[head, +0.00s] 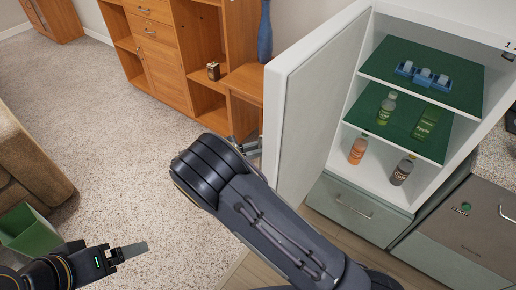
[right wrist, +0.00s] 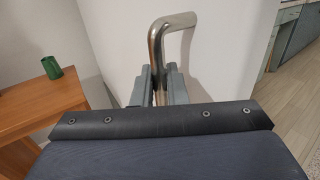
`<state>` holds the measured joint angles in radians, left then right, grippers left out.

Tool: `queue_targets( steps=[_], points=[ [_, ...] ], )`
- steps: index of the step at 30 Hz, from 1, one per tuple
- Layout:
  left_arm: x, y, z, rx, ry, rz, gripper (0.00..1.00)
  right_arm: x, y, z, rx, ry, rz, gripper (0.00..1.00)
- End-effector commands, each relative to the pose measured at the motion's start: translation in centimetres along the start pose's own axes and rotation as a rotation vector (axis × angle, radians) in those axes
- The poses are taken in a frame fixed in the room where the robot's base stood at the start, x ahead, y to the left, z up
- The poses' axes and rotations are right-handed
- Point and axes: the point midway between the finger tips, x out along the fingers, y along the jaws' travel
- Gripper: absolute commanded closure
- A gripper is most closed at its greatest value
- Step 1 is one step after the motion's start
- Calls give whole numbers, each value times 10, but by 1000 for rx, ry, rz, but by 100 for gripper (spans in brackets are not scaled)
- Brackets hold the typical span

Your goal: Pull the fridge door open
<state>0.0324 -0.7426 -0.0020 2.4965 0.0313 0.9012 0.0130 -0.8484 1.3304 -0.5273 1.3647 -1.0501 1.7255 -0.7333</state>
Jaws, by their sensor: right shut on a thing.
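The white fridge door (head: 318,105) stands swung wide open, with the lit interior and green shelves of the fridge (head: 335,158) exposed to its right. My right gripper (head: 250,145) is at the door's outer face, partly hidden by my right arm. In the right wrist view, my right gripper (right wrist: 160,85) is shut on the bent metal door handle (right wrist: 155,48), whose upper end meets the white door (right wrist: 225,65). My left gripper (head: 135,250) is low at the left, over the carpet and away from the fridge. Its finger gap is not clear.
A wooden cabinet (head: 150,45) with shelves stands behind the door, and a blue vase (head: 265,32) is by it. Bottles (head: 386,108) and boxes are inside the fridge. A green bin (head: 28,232) and a brown sofa (head: 30,160) are at the left. Carpet between is clear.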

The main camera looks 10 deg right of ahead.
Motion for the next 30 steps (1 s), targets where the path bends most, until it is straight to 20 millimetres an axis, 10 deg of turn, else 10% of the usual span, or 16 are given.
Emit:
queue_targets(
  steps=[8,13,30],
  points=[
    [0,0,0,0,0,0,12,2,1,2,3,-4,-4,100],
    [0,0,0,0,0,0,12,2,0,1,2,-3,-3,70],
    [10,-5,5,0,0,0,12,-41,1,-2,4,-2,2,70]
  ],
)
